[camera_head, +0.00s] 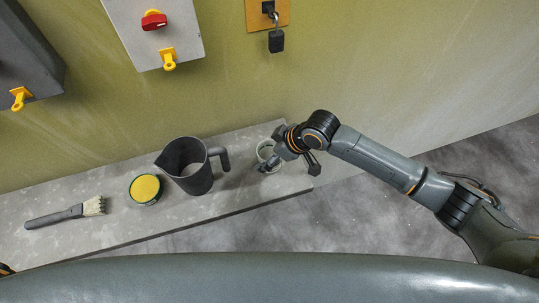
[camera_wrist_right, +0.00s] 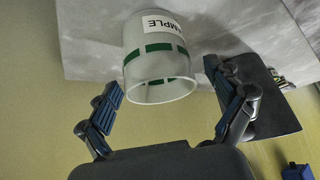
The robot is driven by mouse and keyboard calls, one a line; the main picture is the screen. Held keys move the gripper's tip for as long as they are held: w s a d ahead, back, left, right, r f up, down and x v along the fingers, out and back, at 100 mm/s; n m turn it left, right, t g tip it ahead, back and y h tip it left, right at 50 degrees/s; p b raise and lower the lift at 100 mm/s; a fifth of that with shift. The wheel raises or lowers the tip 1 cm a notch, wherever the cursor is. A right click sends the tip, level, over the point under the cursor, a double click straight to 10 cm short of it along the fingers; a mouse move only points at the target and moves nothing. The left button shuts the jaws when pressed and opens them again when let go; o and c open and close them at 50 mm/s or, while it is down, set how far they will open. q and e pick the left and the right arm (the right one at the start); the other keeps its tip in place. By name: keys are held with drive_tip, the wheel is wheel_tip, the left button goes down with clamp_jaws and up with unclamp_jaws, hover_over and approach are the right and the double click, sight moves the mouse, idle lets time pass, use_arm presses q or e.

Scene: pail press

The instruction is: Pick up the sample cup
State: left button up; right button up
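The sample cup (camera_head: 265,149) is a small pale cup standing near the right end of the grey shelf (camera_head: 235,194). In the right wrist view the cup (camera_wrist_right: 160,67) shows its white label, partly cut off, and green bands. My right gripper (camera_head: 284,161) is at the cup's right side in the head view and partly covers it. In the right wrist view its two blue-padded fingers (camera_wrist_right: 163,80) are spread, one on each side of the cup's near end, with narrow gaps. It holds nothing. My left gripper is not in view.
A dark grey jug (camera_head: 190,168) stands left of the cup, its handle towards it. Further left are a yellow-topped tin (camera_head: 145,188) and a brush (camera_head: 65,213). The wall behind carries a switch box (camera_head: 130,25) and a padlock (camera_head: 276,40).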

drive_tip(key=c, duration=1)
drive_tip(key=shift+r, duration=0.1)
